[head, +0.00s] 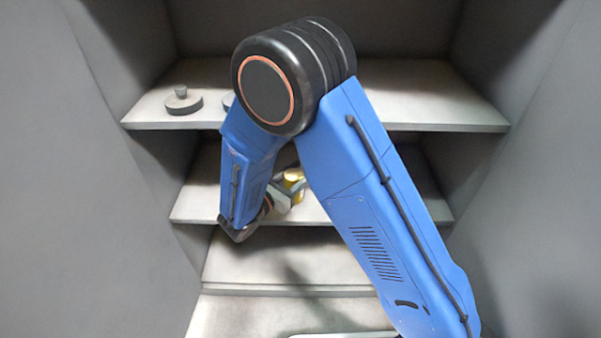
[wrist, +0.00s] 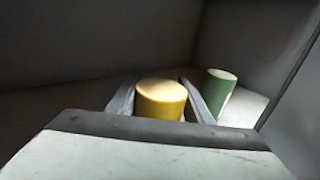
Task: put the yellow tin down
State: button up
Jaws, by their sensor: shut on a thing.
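The yellow tin (wrist: 160,100) is a short cylinder, seen between the two grey fingers of my gripper (wrist: 160,98) in the wrist view. My gripper is shut on it. In the head view the yellow tin (head: 293,178) shows small beside my gripper (head: 289,186), in front of the middle shelf (head: 400,205). Part of it is hidden by the gripper and arm. I cannot tell whether its base touches the shelf.
A green cylinder (wrist: 218,90) stands close to the right finger in the wrist view. The upper shelf (head: 430,105) holds a dark round weight-like object (head: 183,102) at its left. Grey walls close in both sides. A lower ledge (head: 240,262) looks clear.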

aim_at(287, 183)
jog(key=shift+f, duration=0.15)
jog(key=o, duration=1.5)
jog(key=shift+c, duration=0.2)
jog(key=shift+s+a+r, duration=0.1)
jog(key=shift+r, duration=0.1)
jog(key=v, duration=1.1)
jog(key=shift+s+a, duration=0.25)
jog(key=shift+a, duration=0.05)
